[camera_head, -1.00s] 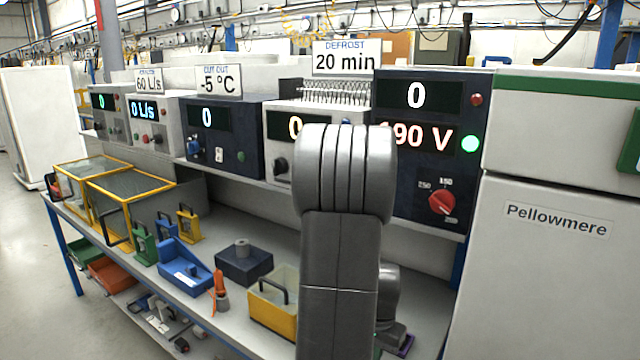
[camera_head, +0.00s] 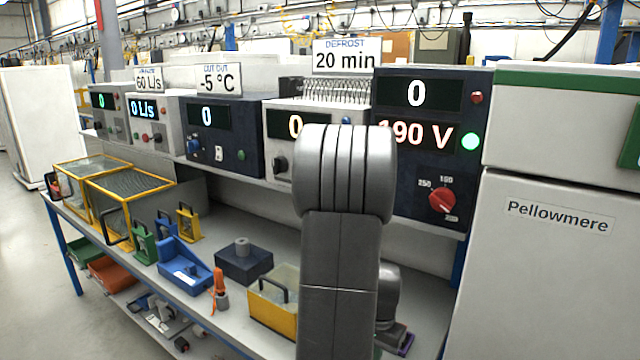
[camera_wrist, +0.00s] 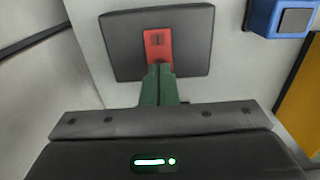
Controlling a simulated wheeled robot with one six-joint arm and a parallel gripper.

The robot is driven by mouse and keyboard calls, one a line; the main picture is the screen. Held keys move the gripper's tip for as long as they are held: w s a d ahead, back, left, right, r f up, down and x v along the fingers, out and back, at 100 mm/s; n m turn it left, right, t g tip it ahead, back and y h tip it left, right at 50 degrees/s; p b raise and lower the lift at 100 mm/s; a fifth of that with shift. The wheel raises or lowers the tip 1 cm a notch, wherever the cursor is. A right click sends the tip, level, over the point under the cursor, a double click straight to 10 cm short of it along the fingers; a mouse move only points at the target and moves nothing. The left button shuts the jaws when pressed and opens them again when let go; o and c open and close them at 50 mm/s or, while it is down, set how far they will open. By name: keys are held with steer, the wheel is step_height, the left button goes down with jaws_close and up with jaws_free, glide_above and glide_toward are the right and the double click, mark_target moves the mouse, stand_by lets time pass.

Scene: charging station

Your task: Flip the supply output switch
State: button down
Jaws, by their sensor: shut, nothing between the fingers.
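A dark grey square plate (camera_wrist: 112,45) with a red rocker switch (camera_wrist: 158,48) in its middle shows in the wrist view. I cannot read any label on it, and I cannot pick it out in the head view. My gripper (camera_wrist: 160,72) has green fingers, shut together and empty. Their tips are at the lower end of the red switch; I cannot tell whether they touch it. In the head view my arm hides the gripper.
In the wrist view a blue block (camera_wrist: 258,18) and a yellow surface (camera_wrist: 300,100) lie to the right. In the head view the bench holds a blue tray (camera_head: 185,270), a yellow bin (camera_head: 272,318) and a dark block (camera_head: 244,265). A white cabinet (camera_head: 560,270) stands at right.

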steer(key=shift+f+b, duration=0.45)
steer(key=shift+f, duration=0.2)
steer(key=shift+r+p, duration=2.7)
steer(key=shift+r, duration=0.9)
steer(key=shift+f, duration=0.15)
step_height(320, 180, down, 7)
steer(key=b, duration=0.5)
steer(key=shift+b, duration=0.3)
steer(key=shift+r+p, duration=0.3)
